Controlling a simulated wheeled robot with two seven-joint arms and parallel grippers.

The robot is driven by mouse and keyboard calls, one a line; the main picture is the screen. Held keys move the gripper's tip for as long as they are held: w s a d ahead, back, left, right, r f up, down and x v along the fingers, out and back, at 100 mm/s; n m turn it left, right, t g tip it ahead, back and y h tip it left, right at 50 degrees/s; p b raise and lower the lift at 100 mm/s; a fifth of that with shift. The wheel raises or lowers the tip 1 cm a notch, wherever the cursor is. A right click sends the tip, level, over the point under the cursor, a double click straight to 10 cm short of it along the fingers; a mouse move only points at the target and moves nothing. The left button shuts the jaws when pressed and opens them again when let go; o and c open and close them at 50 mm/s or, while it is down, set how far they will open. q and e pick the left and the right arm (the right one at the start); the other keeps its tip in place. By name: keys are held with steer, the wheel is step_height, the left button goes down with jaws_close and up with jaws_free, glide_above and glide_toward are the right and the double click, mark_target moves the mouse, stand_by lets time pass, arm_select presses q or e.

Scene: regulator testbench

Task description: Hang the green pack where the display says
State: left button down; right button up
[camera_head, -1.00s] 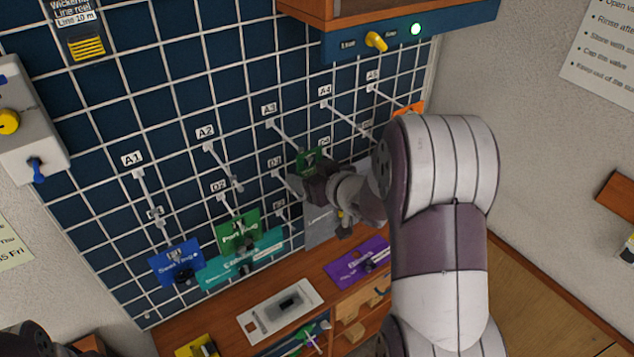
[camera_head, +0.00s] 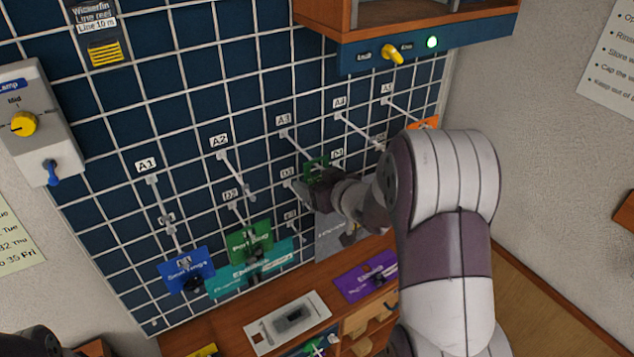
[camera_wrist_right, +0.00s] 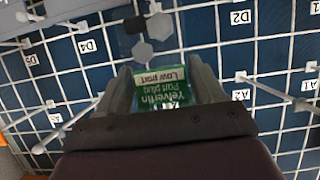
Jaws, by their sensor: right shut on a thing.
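My right gripper (camera_head: 318,186) is shut on the green pack (camera_head: 316,166), in front of the pegboard. In the right wrist view the pack (camera_wrist_right: 165,88) sits between the fingers, its label reading upside down "Yelverlin Port plug". In the head view the pack is by the outer end of the A3 peg (camera_head: 300,147); I cannot tell if they touch. Another green pack (camera_head: 250,242) hangs lower left, below label D2. I cannot make out any display text naming a peg.
The wire-grid board holds several pegs, including A1 (camera_head: 160,200) and A2 (camera_head: 238,172). Blue (camera_head: 186,268), teal (camera_head: 235,278), grey (camera_head: 332,240), purple (camera_head: 366,276) and orange (camera_head: 428,123) packs are around. A shelf box (camera_head: 430,40) overhangs the upper right.

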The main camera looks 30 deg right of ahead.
steer(key=o, duration=1.2)
steer(key=shift+o, duration=0.2)
steer(key=shift+s+d+r, duration=0.1)
steer(key=shift+s, duration=0.25)
steer(key=b+v, duration=0.1)
steer(key=v, duration=1.1)
